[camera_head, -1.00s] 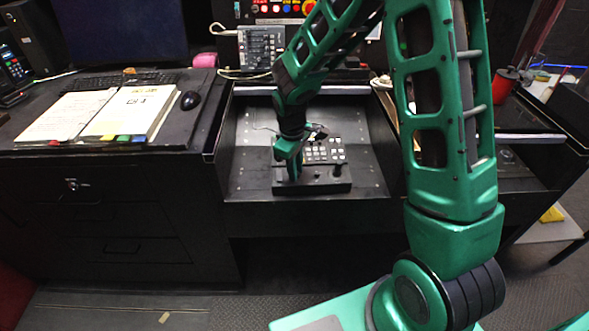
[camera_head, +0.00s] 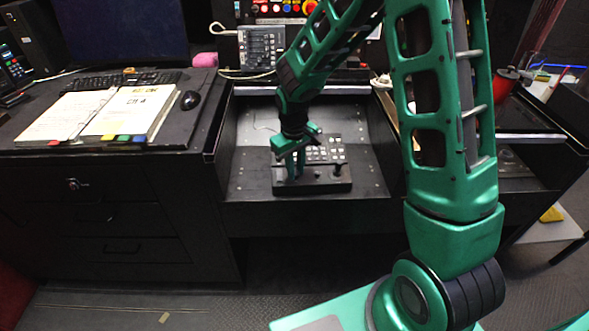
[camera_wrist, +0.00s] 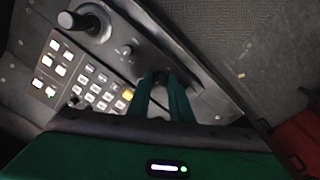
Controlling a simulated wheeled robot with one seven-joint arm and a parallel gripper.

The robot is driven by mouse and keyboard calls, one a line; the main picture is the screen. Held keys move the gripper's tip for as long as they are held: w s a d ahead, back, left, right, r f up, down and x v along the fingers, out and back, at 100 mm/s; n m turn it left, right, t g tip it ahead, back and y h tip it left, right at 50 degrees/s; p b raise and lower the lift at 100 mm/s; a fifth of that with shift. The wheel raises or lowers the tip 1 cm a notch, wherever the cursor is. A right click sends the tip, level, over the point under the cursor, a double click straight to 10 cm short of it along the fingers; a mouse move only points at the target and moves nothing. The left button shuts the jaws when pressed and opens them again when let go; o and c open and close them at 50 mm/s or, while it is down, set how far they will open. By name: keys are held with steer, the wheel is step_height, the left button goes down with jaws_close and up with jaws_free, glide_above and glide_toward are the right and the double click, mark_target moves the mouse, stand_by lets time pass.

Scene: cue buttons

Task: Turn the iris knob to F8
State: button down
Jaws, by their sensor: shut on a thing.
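A dark control panel (camera_head: 335,187) lies in the recessed desk bay, with white keys and several knobs. My gripper (camera_head: 292,177) points down at the panel's left part. In the wrist view my gripper's green fingers (camera_wrist: 161,80) are closed around a small dark knob (camera_wrist: 161,76), which I take to be the iris knob. The fingers hide most of the knob. No F-number marks or pointer can be read.
A joystick (camera_wrist: 86,20) and a smaller knob (camera_wrist: 127,50) stand on the same panel, beside the keypad (camera_wrist: 98,90). An open binder (camera_head: 130,110) and a mouse (camera_head: 191,100) lie on the desk at left.

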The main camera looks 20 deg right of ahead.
steer(key=shift+w+d+m, duration=0.1)
steer(key=shift+m, duration=0.9)
steer(key=c, duration=1.6)
jaws_free()
steer(key=r, duration=1)
steer(key=shift+s+a+r, duration=0.3)
steer(key=shift+r, duration=0.1)
